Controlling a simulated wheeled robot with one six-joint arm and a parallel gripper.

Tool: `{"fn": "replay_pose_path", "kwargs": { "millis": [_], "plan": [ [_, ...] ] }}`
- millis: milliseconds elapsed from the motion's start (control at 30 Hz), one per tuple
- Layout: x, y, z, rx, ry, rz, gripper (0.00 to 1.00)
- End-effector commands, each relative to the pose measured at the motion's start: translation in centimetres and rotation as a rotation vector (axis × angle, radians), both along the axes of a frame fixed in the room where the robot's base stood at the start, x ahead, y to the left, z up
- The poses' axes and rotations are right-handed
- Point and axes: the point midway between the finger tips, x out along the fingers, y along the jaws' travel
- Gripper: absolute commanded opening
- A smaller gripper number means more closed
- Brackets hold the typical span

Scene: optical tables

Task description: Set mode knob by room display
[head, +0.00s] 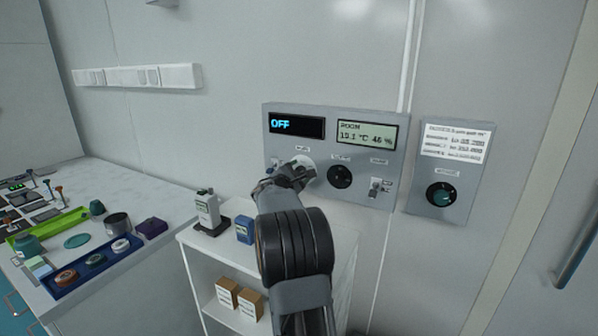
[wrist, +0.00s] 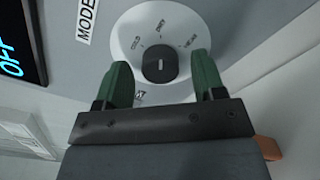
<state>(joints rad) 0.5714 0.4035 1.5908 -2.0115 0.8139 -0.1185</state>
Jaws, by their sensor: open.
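The wall panel (head: 388,188) carries the room display (head: 366,134), whose small text reads ROOM, about 12.1 °C and 46 %; the first digits are not sharp. A black display (head: 296,125) beside it shows OFF in blue. The dark mode knob (wrist: 159,65) sits on a white round dial (wrist: 128,38) with several labels, next to a MODE label. A short light mark shows on the knob; which label it points at I cannot tell. My gripper (wrist: 162,60) is open, its green fingers on either side of the knob; contact is unclear. In the head view my gripper (head: 290,176) hides the knob.
A second black knob (head: 340,177) and a switch (head: 375,188) sit to the right on the panel. Below stands a white shelf (head: 188,240) with bottles and boxes. A cluttered table is at left.

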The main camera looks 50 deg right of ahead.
Motion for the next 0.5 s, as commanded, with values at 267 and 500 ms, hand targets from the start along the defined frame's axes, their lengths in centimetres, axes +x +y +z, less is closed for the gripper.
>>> {"fn": "replay_pose_path", "kwargs": {
  "millis": [267,500],
  "plan": [
    [0.26,-0.95,-0.04,0.000,0.000,0.000,0.63],
    [0.26,-0.94,-0.06,0.000,0.000,0.000,0.60]
  ]
}}
